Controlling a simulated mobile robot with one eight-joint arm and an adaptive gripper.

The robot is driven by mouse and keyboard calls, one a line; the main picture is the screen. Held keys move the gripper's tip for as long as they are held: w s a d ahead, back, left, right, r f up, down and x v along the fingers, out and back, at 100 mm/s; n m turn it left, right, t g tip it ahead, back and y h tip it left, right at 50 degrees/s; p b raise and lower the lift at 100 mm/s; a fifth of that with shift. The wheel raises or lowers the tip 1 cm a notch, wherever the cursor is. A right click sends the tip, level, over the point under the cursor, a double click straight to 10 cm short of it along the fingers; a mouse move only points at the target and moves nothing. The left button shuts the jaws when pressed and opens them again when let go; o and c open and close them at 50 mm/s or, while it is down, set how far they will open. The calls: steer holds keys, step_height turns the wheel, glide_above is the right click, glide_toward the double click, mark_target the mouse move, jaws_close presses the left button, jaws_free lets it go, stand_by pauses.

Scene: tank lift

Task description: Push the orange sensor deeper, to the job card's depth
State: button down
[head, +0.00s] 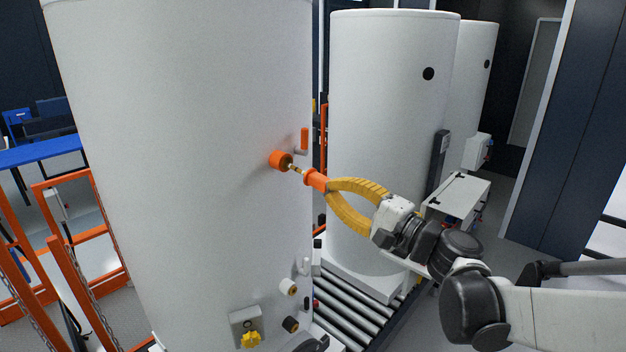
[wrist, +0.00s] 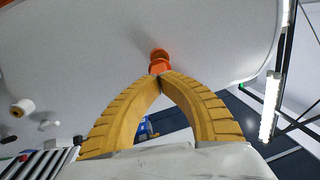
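The orange sensor (head: 315,180) sticks out of the side of the large white tank (head: 190,130). Its thin brass-coloured stem (head: 295,169) shows between the orange head and a round orange fitting (head: 280,160) on the tank wall. How deep the stem sits inside is hidden. My gripper (head: 328,185) has its yellow curved fingers closed together at the outer end of the sensor's head. In the wrist view the fingertips (wrist: 160,76) meet at the orange head (wrist: 160,65), which overlaps the fitting behind it. I cannot make out a job card.
An orange-handled valve (head: 305,139) sits just above and right of the fitting. Lower on the tank are a yellow knob (head: 250,340) and several pipe stubs. A second white tank (head: 385,130) stands behind on a roller conveyor (head: 350,300). Orange frames (head: 75,225) stand at left.

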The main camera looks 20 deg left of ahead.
mark_target(302, 172)
steer(key=shift+x, duration=1.15)
